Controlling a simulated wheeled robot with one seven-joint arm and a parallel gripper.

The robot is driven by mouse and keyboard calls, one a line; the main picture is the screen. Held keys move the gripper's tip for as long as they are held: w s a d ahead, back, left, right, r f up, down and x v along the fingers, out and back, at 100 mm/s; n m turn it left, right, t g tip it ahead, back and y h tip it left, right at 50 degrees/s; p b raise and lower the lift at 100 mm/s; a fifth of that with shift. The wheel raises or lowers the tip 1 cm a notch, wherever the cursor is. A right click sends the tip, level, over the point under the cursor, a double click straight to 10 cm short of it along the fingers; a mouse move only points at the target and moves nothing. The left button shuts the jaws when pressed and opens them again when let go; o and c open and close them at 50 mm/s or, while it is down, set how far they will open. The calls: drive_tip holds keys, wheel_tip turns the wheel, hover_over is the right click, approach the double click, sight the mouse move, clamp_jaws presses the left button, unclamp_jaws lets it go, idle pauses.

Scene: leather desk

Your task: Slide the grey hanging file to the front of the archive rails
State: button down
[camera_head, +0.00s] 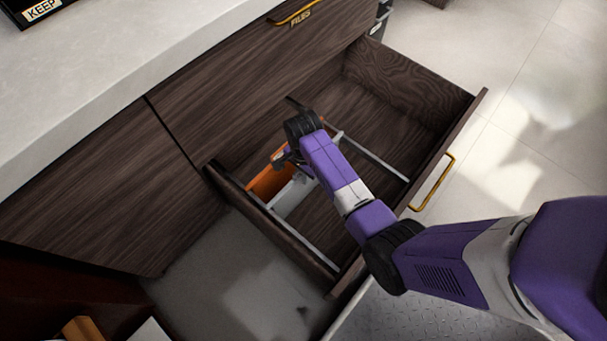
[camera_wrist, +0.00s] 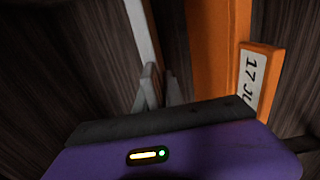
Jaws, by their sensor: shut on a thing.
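The grey hanging file (camera_head: 291,196) hangs between the two archive rails in the open drawer, beside an orange hanging file (camera_head: 266,183). The near rail (camera_head: 305,240) and far rail (camera_head: 375,163) run towards the drawer front, which bears a gold handle. My gripper (camera_head: 288,158) reaches down over the files, and my arm hides part of the grey file. In the wrist view, the fingers (camera_wrist: 161,88) are shut on the grey file's top edge (camera_wrist: 142,35). The orange file (camera_wrist: 205,45) is close to the right there, with a tab (camera_wrist: 256,78) reading "17 JU".
The open drawer (camera_head: 420,88) has bare room on its handle side. The drawer front (camera_head: 452,135) and side walls bound it. A pale desktop (camera_head: 120,60) lies above, with a dark "KEEP" tray (camera_head: 40,10) at the upper left.

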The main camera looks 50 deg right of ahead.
drive_tip(key=shift+s, duration=0.1)
drive_tip(key=s+p, duration=1.1)
drive_tip(key=s, duration=0.7)
idle(2.4)
drive_tip(key=c, duration=1.4)
unclamp_jaws()
drive_tip(key=shift+w, duration=0.1)
drive_tip(key=shift+o, duration=0.2)
wheel_tip(320, 180, up, 8)
drive_tip(key=p, duration=0.3)
